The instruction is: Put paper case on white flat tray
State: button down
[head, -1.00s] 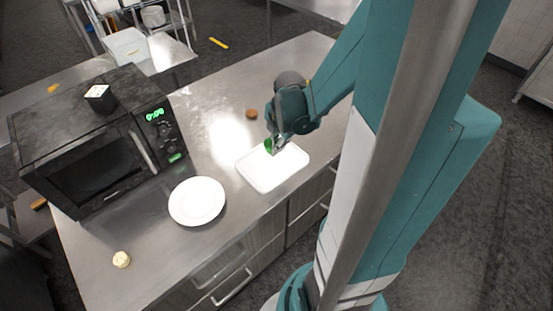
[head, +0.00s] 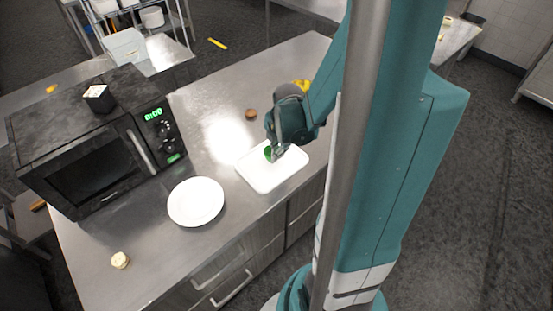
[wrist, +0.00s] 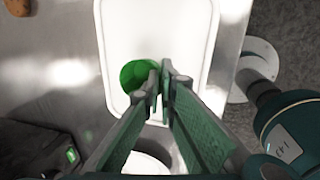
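The green paper case (head: 268,153) is at the tip of my gripper (head: 277,152), over the white flat tray (head: 262,184). In the wrist view the paper case (wrist: 138,76) shows as a round green cup. My gripper (wrist: 161,78) has its fingers close together at the cup's right edge, apparently pinching its wall. The white tray (wrist: 187,25) lies beneath, and the case is within its outline. I cannot tell whether the case touches the tray's surface.
A white round plate (head: 196,202) lies left of the tray on the steel counter (head: 225,85). A black microwave (head: 85,150) carries a small dark container (head: 99,98). A brown round item (head: 251,114) lies behind the tray, and a pale yellow item (head: 120,260) at front left.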

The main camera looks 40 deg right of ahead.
jog(key=shift+f, duration=1.25)
jog(key=shift+f+b, duration=0.2)
jog(key=shift+b, duration=0.15)
jog(key=c, duration=2.7)
grip_release()
jog(key=shift+r, duration=0.35)
jog(key=shift+s+a+r+p, duration=0.1)
jog(key=shift+s+r+p, duration=0.3)
jog(key=shift+r, duration=1.5)
jog(key=shift+s+r+p, duration=0.35)
jog(key=shift+r, duration=1.55)
jog(key=shift+s+a+r+p, duration=0.1)
jog(key=shift+s+r+p, duration=0.3)
jog(key=shift+r, duration=1.5)
